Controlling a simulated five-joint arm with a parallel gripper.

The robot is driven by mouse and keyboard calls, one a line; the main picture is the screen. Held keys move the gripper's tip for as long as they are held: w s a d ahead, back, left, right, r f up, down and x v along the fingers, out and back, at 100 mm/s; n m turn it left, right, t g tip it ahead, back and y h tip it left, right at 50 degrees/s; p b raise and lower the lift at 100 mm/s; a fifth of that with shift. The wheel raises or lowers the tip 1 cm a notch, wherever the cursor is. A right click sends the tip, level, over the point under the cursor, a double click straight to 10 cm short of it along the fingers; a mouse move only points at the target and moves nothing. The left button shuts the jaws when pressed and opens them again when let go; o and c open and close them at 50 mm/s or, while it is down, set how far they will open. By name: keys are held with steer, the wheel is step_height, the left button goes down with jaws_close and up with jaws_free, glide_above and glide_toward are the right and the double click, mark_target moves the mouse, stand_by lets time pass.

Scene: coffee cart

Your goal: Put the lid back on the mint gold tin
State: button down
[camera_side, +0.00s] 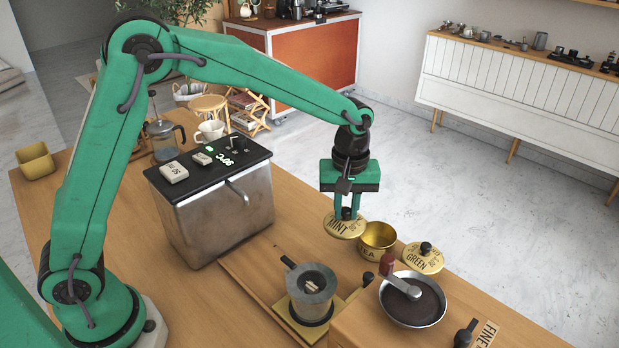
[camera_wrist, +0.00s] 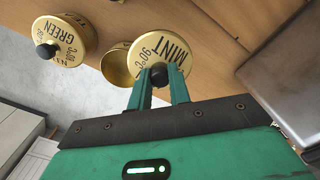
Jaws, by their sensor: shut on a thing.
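My gripper (camera_side: 347,206) is shut on the black knob of a gold lid (camera_side: 337,228) marked MINT. The lid hangs in the air, to the left of an open gold tin (camera_side: 376,246) marked TEA in the side view. In the wrist view, the lid (camera_wrist: 180,50) shows its MINT 90°C face, with my fingers (camera_wrist: 159,82) on its knob. The open tin (camera_wrist: 116,66) is partly hidden behind the lid there. The lid and the tin look apart.
A gold tin with a GREEN lid (camera_side: 421,264) stands right of the open tin. A steel water boiler (camera_side: 213,213) is at left.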

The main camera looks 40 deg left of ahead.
steer(key=shift+w, duration=0.1)
steer(key=w+d+r, duration=0.2)
steer(key=w+d, duration=0.2)
steer(key=w, duration=0.3)
steer(key=shift+n, duration=0.4)
steer(key=shift+d, duration=0.1)
step_height(320, 180, down, 6)
steer(key=shift+f, duration=0.15)
stand_by(0.9)
steer(key=shift+f, duration=0.15)
stand_by(2.1)
steer(key=c, duration=0.7)
jaws_free()
steer(key=shift+c, duration=0.2)
